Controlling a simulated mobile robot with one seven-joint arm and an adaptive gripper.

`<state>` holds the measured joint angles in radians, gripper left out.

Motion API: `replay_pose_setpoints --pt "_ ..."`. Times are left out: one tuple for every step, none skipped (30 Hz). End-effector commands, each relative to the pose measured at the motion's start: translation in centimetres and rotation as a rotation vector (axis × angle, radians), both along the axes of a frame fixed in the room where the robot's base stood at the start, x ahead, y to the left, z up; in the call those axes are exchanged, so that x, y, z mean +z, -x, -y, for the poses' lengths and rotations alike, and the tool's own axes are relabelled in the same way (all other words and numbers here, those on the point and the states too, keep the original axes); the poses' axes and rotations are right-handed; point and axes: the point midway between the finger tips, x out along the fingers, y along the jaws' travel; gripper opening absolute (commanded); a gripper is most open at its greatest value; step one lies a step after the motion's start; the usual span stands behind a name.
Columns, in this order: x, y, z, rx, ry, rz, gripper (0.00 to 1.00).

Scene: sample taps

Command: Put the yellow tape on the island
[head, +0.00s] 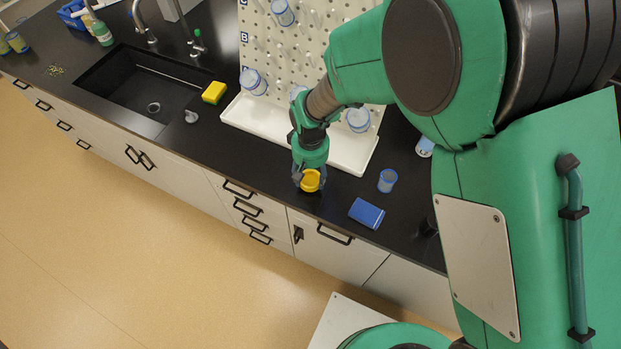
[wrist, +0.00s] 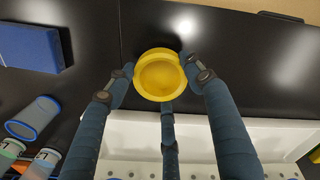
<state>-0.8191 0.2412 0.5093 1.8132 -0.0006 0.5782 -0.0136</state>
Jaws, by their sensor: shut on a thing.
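The yellow tape (head: 311,181) is a round yellow roll in my gripper, above the black counter near its front edge in the head view. My gripper (head: 306,178) is shut on it. In the wrist view the yellow tape (wrist: 160,75) sits between the blue-grey fingers of my gripper (wrist: 159,82), one finger on each side and a third below it. I cannot tell whether the tape touches the counter. I cannot tell any island apart from the counter in these views.
A white tray (head: 262,136) under a pegboard (head: 300,50) stands behind my gripper. A blue box (head: 367,213) and a blue-rimmed cup (head: 387,180) are to the right. A yellow sponge (head: 214,92) and a sink (head: 140,88) are to the left. Floor is open in front.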

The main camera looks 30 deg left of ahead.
Motion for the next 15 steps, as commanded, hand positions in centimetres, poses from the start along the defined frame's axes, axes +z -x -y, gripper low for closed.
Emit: replay_pose_setpoints --pt "-0.73 0.04 0.04 0.0 0.001 -0.001 0.26" --pt "-1.03 0.03 0.03 0.0 0.001 -0.001 0.26" --pt "-1.33 0.01 0.02 0.0 0.001 -0.001 0.26" --pt "-1.49 0.0 0.0 0.0 0.0 0.0 0.26" --pt "-1.6 0.0 0.0 0.0 0.0 0.0 0.26" --pt "-1.67 -0.01 -0.01 0.0 0.0 0.0 0.26" --pt "-1.68 -0.01 -0.01 0.0 0.0 0.0 0.26" --pt "-1.68 -0.01 -0.01 0.0 -0.001 0.001 0.26" --pt "-1.66 -0.01 -0.01 0.0 -0.001 0.001 0.26" --pt "-1.65 -0.01 -0.01 0.0 0.0 0.0 0.26" --pt "-1.65 -0.01 -0.01 0.0 0.0 0.0 0.26" --pt "-1.65 -0.01 -0.01 0.0 0.0 0.0 0.26" --pt "-1.65 -0.01 -0.01 0.0 0.0 0.0 0.26" --pt "-1.67 0.0 0.0 0.0 0.0 0.0 0.26" --pt "-1.72 0.0 0.0 0.0 0.0 0.0 0.26"
